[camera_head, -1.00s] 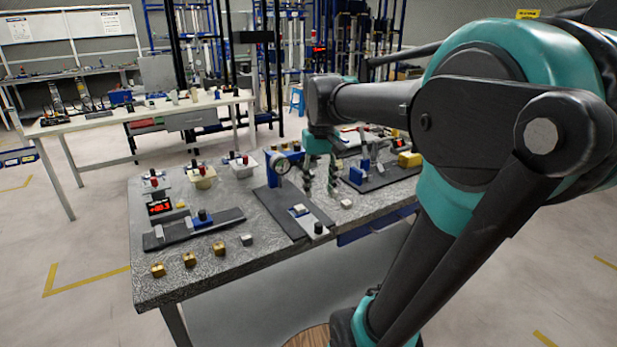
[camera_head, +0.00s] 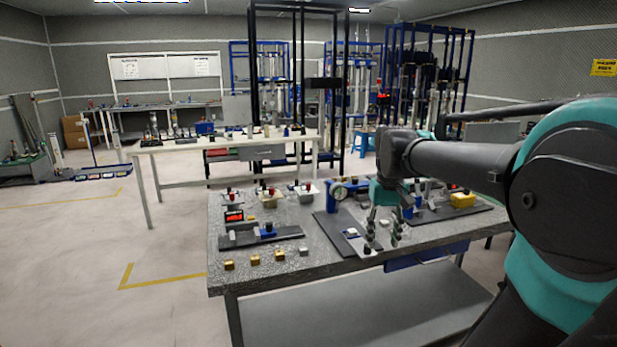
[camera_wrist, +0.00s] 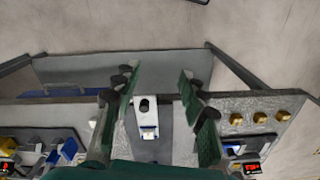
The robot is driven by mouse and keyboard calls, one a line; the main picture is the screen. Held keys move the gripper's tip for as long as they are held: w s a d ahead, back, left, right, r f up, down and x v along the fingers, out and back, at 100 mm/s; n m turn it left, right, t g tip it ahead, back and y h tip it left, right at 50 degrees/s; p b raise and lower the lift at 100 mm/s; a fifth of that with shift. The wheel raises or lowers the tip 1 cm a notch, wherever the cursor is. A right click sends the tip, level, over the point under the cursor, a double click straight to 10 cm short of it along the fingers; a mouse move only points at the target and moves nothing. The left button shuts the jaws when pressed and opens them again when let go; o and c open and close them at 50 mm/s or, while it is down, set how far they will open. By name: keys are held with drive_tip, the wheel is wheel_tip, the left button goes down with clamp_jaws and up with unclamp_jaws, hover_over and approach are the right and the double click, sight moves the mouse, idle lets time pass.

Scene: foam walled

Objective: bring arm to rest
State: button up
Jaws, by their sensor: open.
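My arm comes in from the right in the head view, and my gripper (camera_head: 384,236) hangs from its end, fingers down, over the grey worktable (camera_head: 290,245). The gripper is open and nothing shows between its fingers. It also shows in the wrist view (camera_wrist: 160,98), with the two green fingers spread apart. Between and below them is a dark base plate (camera_head: 335,232) with a white and black block (camera_wrist: 147,118) on it. A gauge on a blue stand (camera_head: 336,193) stands just left of the gripper. Whether the fingertips touch anything is not clear.
Several small brass blocks (camera_head: 254,259) line the table's front left. A dark fixture with a red display (camera_head: 234,216) stands behind them. A yellow block (camera_head: 462,199) sits on the right. A long white table (camera_head: 220,144) stands behind, and open floor (camera_head: 90,270) lies left.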

drive_tip(key=s+f+t, duration=0.2)
drive_tip(key=s+f, duration=0.2)
drive_tip(key=f, duration=0.6)
drive_tip(key=s+f+t, duration=0.2)
drive_tip(key=s+f, duration=0.3)
drive_tip(key=f, duration=0.6)
drive_tip(key=shift+s+m, duration=0.15)
drive_tip(key=shift+m, duration=0.15)
idle(0.5)
